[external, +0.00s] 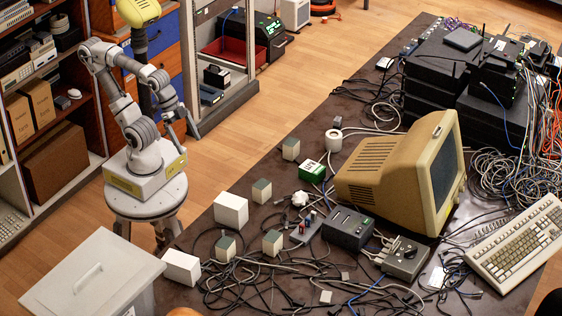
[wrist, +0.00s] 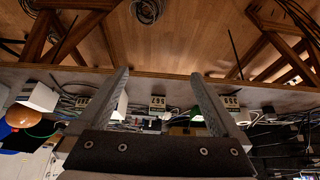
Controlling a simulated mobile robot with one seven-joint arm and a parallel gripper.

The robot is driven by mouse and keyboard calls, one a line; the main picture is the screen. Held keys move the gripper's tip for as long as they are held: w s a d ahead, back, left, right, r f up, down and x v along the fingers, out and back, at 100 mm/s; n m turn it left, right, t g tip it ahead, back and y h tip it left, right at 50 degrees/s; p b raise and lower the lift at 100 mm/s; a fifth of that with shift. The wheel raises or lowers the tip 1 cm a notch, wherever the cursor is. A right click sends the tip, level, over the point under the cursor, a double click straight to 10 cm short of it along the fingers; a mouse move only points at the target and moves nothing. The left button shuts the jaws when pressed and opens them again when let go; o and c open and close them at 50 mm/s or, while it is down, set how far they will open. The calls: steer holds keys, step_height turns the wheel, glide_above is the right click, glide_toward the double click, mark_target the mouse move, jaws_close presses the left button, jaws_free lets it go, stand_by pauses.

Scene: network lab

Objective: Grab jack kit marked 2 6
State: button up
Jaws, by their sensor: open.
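Several small pale cubes with grey-green tops stand on the dark table in the external view: one at the back (external: 290,149), one in the middle (external: 261,192) and two nearer the front (external: 225,248) (external: 272,242). No marking can be read on them there. In the wrist view, small pale blocks with dark characters show at the left (wrist: 83,101), centre (wrist: 158,102) and right (wrist: 231,102); I cannot tell which reads 2 6. My gripper (external: 183,124) is open and empty, left of the table and apart from the cubes. Its fingers (wrist: 159,74) frame the central block from a distance.
White boxes (external: 231,209) (external: 181,266), a green box (external: 311,171), a grey device (external: 348,228) and loose cables crowd the cubes. A lidded grey bin (external: 92,278) is at the front left. The floor between shelves and table is mostly clear.

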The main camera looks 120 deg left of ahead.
steer(key=w+d+r+t+p, duration=0.1)
steer(key=w+d+p, duration=0.3)
steer(key=w, duration=0.4)
steer(key=w+d+n+t+p, duration=0.1)
steer(key=w+d+p, duration=0.3)
steer(key=w, duration=0.5)
steer(key=w+d+r+t+p, duration=0.1)
steer(key=w+d+t+p, duration=0.1)
steer(key=w+d+p, duration=0.3)
steer(key=shift+w+r+n+t+h+p, duration=0.15)
steer(key=shift+w+n+h+p, duration=0.05)
steer(key=shift+w+p, duration=0.7)
steer(key=shift+w+r+n+t+h+p, duration=0.2)
steer(key=shift+w+p, duration=0.45)
steer(key=shift+w, duration=0.4)
steer(key=w+d+f+t+y+p, duration=0.1)
steer(key=w+d+f+t+p, duration=0.15)
steer(key=p, duration=0.35)
steer(key=m, duration=0.1)
glide_toward(272, 237)
steer(key=shift+t, duration=0.4)
steer(key=x, duration=1)
steer(key=shift+s+f, duration=0.1)
steer(key=shift+f, duration=0.3)
steer(key=c, duration=1.5)
steer(key=shift+r, duration=0.1)
steer(key=shift+c, duration=0.2)
